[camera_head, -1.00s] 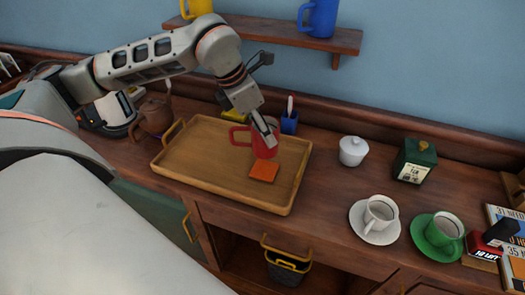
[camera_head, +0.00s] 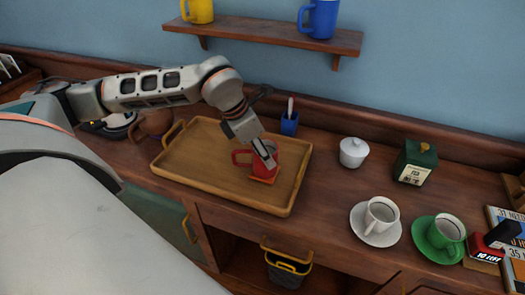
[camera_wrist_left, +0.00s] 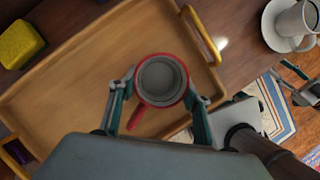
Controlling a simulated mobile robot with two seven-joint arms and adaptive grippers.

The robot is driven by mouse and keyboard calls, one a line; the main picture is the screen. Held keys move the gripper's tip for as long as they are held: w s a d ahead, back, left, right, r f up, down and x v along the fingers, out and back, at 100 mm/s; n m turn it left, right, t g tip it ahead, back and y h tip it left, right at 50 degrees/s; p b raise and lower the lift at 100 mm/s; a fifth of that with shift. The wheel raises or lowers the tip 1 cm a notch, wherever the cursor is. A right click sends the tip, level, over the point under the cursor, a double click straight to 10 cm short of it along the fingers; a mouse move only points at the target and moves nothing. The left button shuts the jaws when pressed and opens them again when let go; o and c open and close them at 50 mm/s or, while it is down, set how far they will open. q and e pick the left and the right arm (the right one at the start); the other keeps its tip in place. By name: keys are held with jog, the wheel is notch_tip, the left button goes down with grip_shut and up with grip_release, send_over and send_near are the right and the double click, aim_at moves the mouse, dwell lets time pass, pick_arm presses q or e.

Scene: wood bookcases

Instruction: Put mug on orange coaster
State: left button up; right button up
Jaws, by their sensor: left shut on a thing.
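The red mug (camera_head: 264,160) is upright over the front part of the wooden tray, its handle to the left. My left gripper (camera_head: 267,155) is shut on it. In the left wrist view my left gripper's fingers (camera_wrist_left: 160,100) sit on both sides of the mug (camera_wrist_left: 161,82), which looks empty. The orange coaster (camera_head: 262,181) shows as a thin strip under the mug's front; most of it is hidden. I cannot tell whether the mug touches it. What seems to be my right gripper (camera_wrist_left: 293,85) shows at the right of the left wrist view; its opening is unclear.
The wooden tray (camera_head: 205,150) has raised rims and handles. A blue cup with a utensil (camera_head: 289,124) stands behind it. To the right are a white lidded pot (camera_head: 353,152), a green tin (camera_head: 414,163), and white (camera_head: 380,214) and green (camera_head: 445,232) cups on saucers. A yellow sponge (camera_wrist_left: 18,44) lies beyond the tray.

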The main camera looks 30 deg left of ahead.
pick_arm(q)
jog(key=o, duration=1.3)
jog(key=shift+f, duration=0.1)
jog(key=shift+o, duration=0.2)
jog(key=shift+r, duration=0.45)
jog(key=v, duration=1.1)
jog(key=shift+s+r, duration=0.2)
jog(key=shift+r, duration=0.05)
jog(key=shift+a, duration=0.1)
